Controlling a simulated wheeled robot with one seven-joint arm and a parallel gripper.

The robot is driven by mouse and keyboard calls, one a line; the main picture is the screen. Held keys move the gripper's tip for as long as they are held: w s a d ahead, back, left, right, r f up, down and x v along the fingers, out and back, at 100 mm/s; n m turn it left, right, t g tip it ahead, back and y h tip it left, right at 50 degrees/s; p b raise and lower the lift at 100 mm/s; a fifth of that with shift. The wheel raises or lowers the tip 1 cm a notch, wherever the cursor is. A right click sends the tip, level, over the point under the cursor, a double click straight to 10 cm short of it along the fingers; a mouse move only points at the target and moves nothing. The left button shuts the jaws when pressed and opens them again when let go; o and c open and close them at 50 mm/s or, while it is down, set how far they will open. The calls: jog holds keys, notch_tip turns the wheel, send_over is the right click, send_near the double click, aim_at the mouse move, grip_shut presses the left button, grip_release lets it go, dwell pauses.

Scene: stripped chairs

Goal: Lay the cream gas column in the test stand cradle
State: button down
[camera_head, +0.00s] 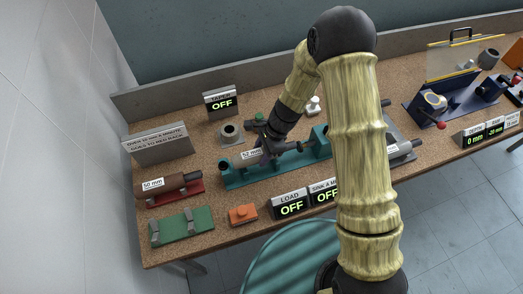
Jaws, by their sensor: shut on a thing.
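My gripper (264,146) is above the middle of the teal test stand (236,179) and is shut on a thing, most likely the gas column. A pale label (250,154) reading about "52 mm" shows at the gripper, with a dark rod (291,147) to its right. The gripper and my arm hide most of the held piece, so its cream colour is not clear. It lies roughly along the stand, between its end blocks. I cannot tell whether it touches the cradle.
A brown column (176,184) labelled 50 mm lies in a red cradle at the left. An empty green cradle (182,227) and an orange block (242,214) are at the front. A LOAD display (290,204) reads OFF. A grey ring (230,133) stands behind the stand.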

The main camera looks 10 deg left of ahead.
jog(key=shift+f+b, duration=0.3)
jog(key=shift+f, duration=0.4)
jog(key=shift+f+b, duration=0.35)
jog(key=shift+f, duration=0.15)
jog(key=c, duration=0.7)
grip_release()
jog(key=shift+o, duration=0.2)
jog(key=v, duration=1.7)
jog(key=shift+r+b, duration=0.25)
jog(key=shift+b, duration=0.1)
